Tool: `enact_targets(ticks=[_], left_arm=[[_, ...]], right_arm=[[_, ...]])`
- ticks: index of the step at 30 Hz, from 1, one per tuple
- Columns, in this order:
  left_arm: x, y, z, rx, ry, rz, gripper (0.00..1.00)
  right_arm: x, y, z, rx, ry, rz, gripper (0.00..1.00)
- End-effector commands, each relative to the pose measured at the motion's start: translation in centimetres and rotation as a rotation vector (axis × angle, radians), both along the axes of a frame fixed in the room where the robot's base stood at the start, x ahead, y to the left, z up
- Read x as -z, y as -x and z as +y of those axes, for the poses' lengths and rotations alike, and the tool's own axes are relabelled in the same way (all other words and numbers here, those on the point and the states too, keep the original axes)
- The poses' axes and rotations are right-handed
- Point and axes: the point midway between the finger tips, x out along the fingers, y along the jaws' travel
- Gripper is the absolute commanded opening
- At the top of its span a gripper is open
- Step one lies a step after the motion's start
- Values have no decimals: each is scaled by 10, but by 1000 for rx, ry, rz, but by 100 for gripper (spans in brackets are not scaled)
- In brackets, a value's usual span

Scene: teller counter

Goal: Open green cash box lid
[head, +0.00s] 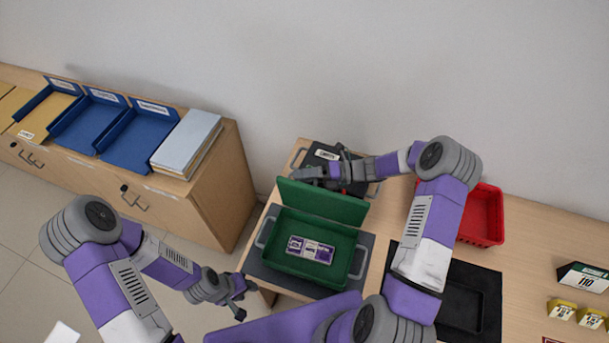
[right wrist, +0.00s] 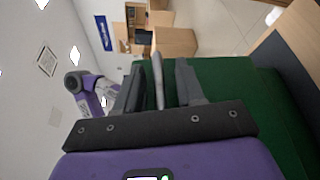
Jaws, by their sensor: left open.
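The green cash box (head: 310,248) stands on a dark mat, with its lid (head: 322,203) raised and tilted up at the back. Banknote bundles (head: 311,249) lie inside. My right gripper (head: 305,174) is behind the lid's upper left edge. In the right wrist view its fingers (right wrist: 160,85) are spread, with a thin grey bar (right wrist: 157,80) between them and a gap on each side. The green lid (right wrist: 235,90) is right beside and behind the right finger. My left gripper (head: 240,298) is open and empty, left of the box's front corner.
A dark tray with a white label (head: 327,155) is behind the lid. A red tray (head: 482,215) and a black tray (head: 462,300) are to the right, partly behind my right arm. Blue trays (head: 100,122) and folders (head: 188,140) sit on the left cabinet. Floor shows between the cabinet and counter.

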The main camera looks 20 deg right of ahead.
Motion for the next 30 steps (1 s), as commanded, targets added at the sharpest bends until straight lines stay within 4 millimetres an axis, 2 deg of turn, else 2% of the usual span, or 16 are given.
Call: enact_targets(ticks=[8, 18, 21, 30], left_arm=[[0, 0, 0, 0, 0, 0, 44], [1, 0, 0, 0, 0, 0, 44], [2, 0, 0, 0, 0, 0, 44], [2, 0, 0, 0, 0, 0, 44]], right_arm=[[-1, 1, -6, 2, 1, 0, 38], [-7, 14, -57, 3, 1, -1, 38], [-8, 17, -67, 1, 1, -1, 38], [-9, 19, -73, 0, 1, 0, 38]])
